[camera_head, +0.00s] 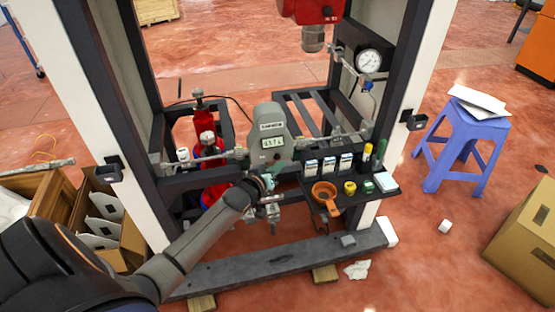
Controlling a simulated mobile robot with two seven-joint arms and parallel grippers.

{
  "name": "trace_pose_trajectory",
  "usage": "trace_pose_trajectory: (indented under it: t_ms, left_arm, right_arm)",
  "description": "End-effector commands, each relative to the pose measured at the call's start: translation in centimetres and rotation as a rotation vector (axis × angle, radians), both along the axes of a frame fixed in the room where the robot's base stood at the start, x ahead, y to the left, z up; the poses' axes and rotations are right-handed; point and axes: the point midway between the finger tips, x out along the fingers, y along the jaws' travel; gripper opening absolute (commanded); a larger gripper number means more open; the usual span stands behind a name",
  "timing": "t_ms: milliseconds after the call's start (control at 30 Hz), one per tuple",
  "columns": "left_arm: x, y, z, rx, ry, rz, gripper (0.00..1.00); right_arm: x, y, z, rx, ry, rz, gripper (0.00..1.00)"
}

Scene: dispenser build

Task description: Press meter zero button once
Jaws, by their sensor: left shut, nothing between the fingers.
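The flow meter (271,130) is a grey-green unit with a small lit display, mounted on the pipe in the middle of the dispenser frame. Its digits are too small to read surely. My left arm comes in from the lower left, and my left gripper (268,183) is just below the meter's display. The fingers are shut and look empty. They are small and partly hidden by the wrist, so I cannot tell whether they touch the meter. My right gripper is not in view.
A black shelf (345,199) right of the meter holds small boxes, an orange ring-shaped item (325,195) and several small containers. Pipes run to both sides of the meter. Dark frame posts flank it. A blue stool (463,140) and cardboard box (525,240) stand right.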

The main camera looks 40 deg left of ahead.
Motion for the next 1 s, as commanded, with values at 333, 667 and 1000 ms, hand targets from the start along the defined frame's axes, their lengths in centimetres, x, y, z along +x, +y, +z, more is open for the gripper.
trace_pose_trajectory:
  t_ms: [333, 667, 1000]
  left_arm:
    - [0.01, -0.02, 0.01, 0.000, 0.000, -0.001, 0.00]
    - [0.00, -0.04, 0.00, 0.000, 0.000, -0.001, 0.00]
    - [0.00, -0.04, -0.01, 0.000, 0.000, -0.001, 0.00]
  right_arm:
    - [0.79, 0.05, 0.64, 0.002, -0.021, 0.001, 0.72]
    - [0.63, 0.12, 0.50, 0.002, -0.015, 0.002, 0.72]
    - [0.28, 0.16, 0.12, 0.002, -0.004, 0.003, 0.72]
